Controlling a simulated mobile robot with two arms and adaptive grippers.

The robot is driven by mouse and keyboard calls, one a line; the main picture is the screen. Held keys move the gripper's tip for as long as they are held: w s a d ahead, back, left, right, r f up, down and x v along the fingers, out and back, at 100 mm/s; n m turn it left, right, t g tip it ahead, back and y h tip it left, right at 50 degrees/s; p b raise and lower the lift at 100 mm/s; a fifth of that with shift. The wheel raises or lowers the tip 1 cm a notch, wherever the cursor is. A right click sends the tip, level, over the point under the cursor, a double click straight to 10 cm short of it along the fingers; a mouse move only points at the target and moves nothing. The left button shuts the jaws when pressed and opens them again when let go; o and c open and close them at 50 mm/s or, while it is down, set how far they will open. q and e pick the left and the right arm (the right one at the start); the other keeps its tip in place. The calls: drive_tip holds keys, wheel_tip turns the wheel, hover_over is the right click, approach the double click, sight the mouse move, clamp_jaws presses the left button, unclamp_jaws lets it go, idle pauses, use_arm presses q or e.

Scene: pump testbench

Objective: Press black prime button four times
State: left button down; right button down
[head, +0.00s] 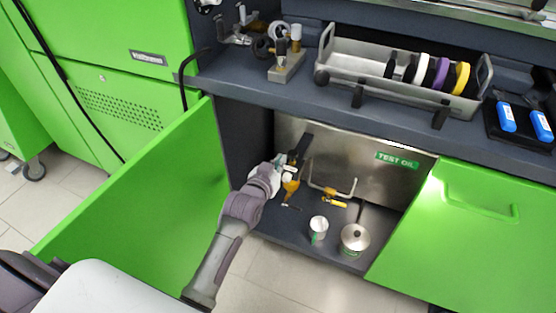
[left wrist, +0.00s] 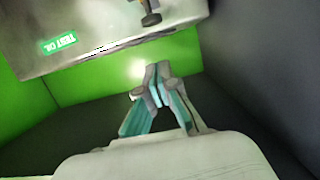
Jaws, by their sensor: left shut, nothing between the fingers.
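My left gripper (head: 284,163) reaches into the open cabinet under the bench, in front of the steel test oil tank (head: 350,157). In the left wrist view its fingers (left wrist: 157,72) are shut with nothing between them. The tank (left wrist: 100,32) is ahead of them, with a dark and brass fitting (left wrist: 150,14) near its edge, apart from the fingertips. In the head view a dark part (head: 302,141) and yellow fittings (head: 291,186) are close to the gripper. I cannot tell for sure which part is the black prime button. My right gripper is not in view.
The green door (head: 150,215) stands open left of my arm. A white can (head: 318,230) and a metal pot (head: 355,238) stand on the cabinet floor, right of the gripper. A tray of rings (head: 345,70) is on the bench.

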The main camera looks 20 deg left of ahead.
use_arm(q)
drive_tip(key=shift+s+r, duration=0.1)
drive_tip(key=shift+s, duration=0.3)
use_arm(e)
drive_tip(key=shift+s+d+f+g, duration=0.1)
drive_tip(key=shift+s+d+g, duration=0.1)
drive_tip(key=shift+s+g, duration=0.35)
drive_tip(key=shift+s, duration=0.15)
